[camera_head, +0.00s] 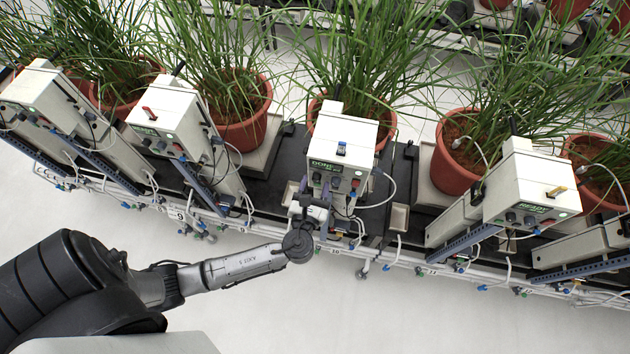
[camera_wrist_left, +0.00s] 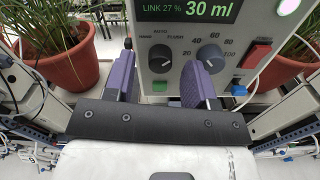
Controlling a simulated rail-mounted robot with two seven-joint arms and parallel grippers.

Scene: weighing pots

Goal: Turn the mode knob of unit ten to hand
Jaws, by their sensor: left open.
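Unit ten (camera_head: 343,135) is a white box with a display, in the middle of the head view; a "10" label shows on the rail below it. In the left wrist view its black mode knob (camera_wrist_left: 162,59) sits under a lit display (camera_wrist_left: 195,11), with HAND, AUTO and FLUSH marked around it. The knob's pointer direction is too small to tell surely. My left gripper (camera_wrist_left: 157,62) has purple fingers, open, one to each side of the knob in the picture. Whether they touch it I cannot tell. The gripper also shows at the unit's front in the head view (camera_head: 314,193).
A second, grey numbered knob (camera_wrist_left: 211,58) stands right of the mode knob, close to the right finger. A red switch (camera_wrist_left: 256,53) is farther right. Neighbouring units (camera_head: 172,122) (camera_head: 530,185), potted plants (camera_head: 455,155) and cables flank it. The pale floor in front is clear.

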